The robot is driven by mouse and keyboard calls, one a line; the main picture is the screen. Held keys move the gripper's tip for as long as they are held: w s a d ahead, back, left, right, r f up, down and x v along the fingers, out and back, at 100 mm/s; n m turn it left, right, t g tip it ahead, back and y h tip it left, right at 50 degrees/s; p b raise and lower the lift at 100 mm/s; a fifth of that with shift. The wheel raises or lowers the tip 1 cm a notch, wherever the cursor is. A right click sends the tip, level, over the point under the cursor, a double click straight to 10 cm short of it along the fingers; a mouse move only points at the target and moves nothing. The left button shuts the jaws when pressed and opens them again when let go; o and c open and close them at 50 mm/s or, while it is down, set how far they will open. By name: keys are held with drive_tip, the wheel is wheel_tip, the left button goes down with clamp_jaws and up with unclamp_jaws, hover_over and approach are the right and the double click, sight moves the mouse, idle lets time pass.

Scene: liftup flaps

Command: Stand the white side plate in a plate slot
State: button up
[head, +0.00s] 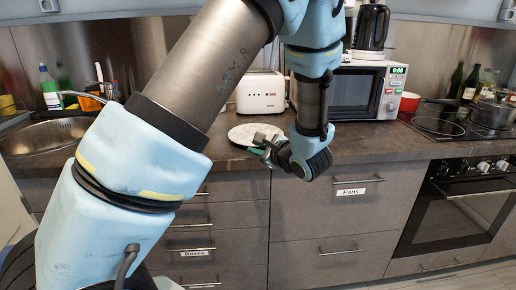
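A round whitish plate (240,134) lies on the dark countertop, in front of the toaster. My gripper (262,144) is at the plate's right front edge, and its fingers overlap the rim in the head view. I cannot tell whether the fingers touch the plate or how far apart they are. My wrist covers the counter just right of the plate. No plate slot or rack can be made out in this view.
A white toaster (260,93) and a microwave (352,92) with a kettle (371,27) on top stand behind. The sink (45,135) is left, the hob with pots (488,112) right. Drawers (331,210) front the counter. My arm hides the left middle.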

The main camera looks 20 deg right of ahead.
sight(241, 151)
drive_tip(key=x, duration=1)
clamp_jaws()
idle(1.3)
